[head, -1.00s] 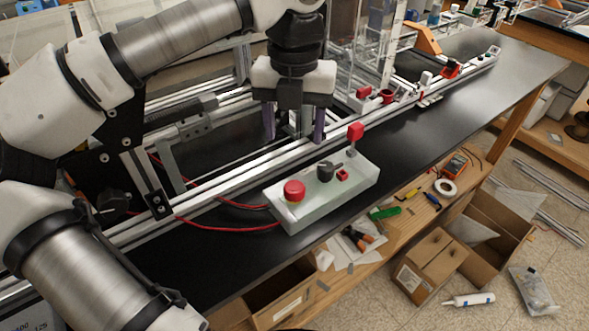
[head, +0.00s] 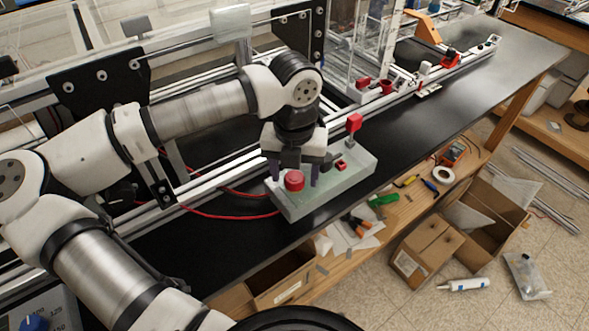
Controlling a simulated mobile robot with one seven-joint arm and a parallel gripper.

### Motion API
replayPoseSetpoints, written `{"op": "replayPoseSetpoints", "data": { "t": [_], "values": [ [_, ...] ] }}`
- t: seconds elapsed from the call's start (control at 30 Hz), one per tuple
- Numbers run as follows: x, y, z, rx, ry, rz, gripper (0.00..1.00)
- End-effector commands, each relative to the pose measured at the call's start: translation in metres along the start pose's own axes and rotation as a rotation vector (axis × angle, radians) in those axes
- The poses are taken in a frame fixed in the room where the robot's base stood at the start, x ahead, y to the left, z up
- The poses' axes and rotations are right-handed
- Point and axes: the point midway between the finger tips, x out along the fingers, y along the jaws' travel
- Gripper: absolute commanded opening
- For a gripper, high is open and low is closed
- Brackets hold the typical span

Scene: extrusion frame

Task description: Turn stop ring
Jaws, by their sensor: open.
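The red round stop button (head: 294,183) sits on the left end of a pale control box (head: 341,188) on the bench. My gripper (head: 294,177) points down over this end of the box. Its two dark purple fingers are apart, one to the left and one to the right of the red button. I cannot tell whether either finger touches it.
A small red block (head: 341,165) is on the box, and a red square piece (head: 354,122) stands at its back edge. Aluminium rails run behind it. A red cable (head: 222,214) lies to the left. The black bench top (head: 455,100) is clear to the right.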

Motion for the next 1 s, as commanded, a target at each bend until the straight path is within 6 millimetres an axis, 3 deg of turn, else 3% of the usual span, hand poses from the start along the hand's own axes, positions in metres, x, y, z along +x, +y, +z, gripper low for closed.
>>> {"op": "replayPoseSetpoints", "data": {
  "t": [0.1,0.43,0.77,1.0],
  "values": [
    [-0.0001,0.0000,0.0000,0.000,0.000,0.000,0.57],
    [-0.0004,0.0001,0.0001,0.000,0.000,0.000,0.14],
    [0.0026,0.0001,0.0004,0.045,-0.001,0.000,0.14],
    [0.0058,0.0001,0.0003,0.194,-0.002,0.002,0.14]
  ]
}}
